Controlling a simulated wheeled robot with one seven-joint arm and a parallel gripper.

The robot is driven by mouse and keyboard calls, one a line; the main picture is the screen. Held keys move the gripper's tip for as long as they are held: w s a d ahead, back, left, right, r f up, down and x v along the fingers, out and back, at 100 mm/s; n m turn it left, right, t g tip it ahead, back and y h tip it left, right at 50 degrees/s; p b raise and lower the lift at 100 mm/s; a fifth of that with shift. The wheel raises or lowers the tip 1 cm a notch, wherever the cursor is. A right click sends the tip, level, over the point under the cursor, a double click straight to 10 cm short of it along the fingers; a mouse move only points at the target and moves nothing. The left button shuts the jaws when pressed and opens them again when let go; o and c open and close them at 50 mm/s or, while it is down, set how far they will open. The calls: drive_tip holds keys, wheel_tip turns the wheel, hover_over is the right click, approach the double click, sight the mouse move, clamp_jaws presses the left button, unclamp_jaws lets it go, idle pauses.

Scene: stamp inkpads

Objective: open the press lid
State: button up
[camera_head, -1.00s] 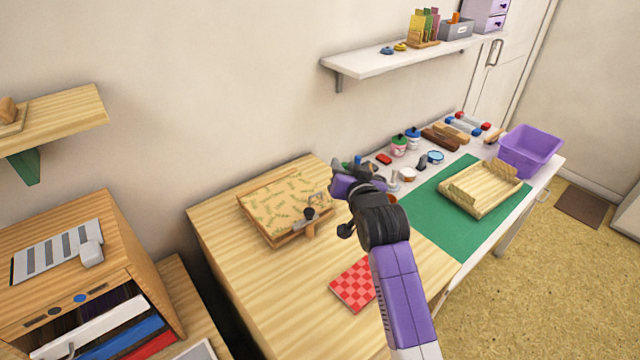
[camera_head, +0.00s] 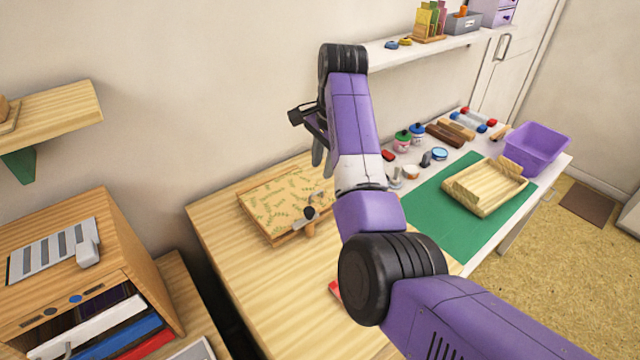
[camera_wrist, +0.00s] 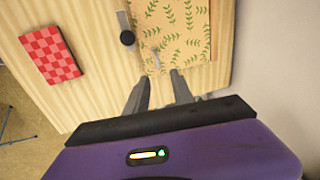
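The press (camera_head: 284,200) is a flat wooden box on the wooden table, its top covered in a leaf pattern. Its lid lies flat and looks shut. A dark-knobbed handle (camera_head: 309,213) stands at its front edge. The wrist view also shows the patterned lid (camera_wrist: 180,30) and the dark knob (camera_wrist: 127,38). My gripper (camera_head: 322,158) hangs above the right back side of the press, pointing down. In the wrist view its two fingers (camera_wrist: 160,85) are apart with nothing between them, near the lid's edge in the picture.
A red checkered block (camera_wrist: 50,54) lies on the table (camera_head: 225,225), mostly hidden behind my arm in the head view. The wall shelf (camera_head: 420,50) is close to my raised wrist. A green mat (camera_head: 440,215) with a wooden tray (camera_head: 488,188) lies to the right.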

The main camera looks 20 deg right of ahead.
drive_tip(key=p, duration=0.1)
hover_over(319, 200)
drive_tip(key=shift+s+d+x, duration=0.1)
drive_tip(key=shift+s+x, duration=0.15)
drive_tip(key=shift+x, duration=1)
drive_tip(key=shift+s+d+x, duration=0.1)
drive_tip(key=shift+s+x, duration=0.2)
drive_tip(key=shift+x, duration=0.95)
drive_tip(key=shift+s+d+x, duration=0.1)
drive_tip(key=shift+s+x, duration=0.15)
drive_tip(key=shift+x, duration=1)
drive_tip(key=shift+f, duration=0.2)
clamp_jaws()
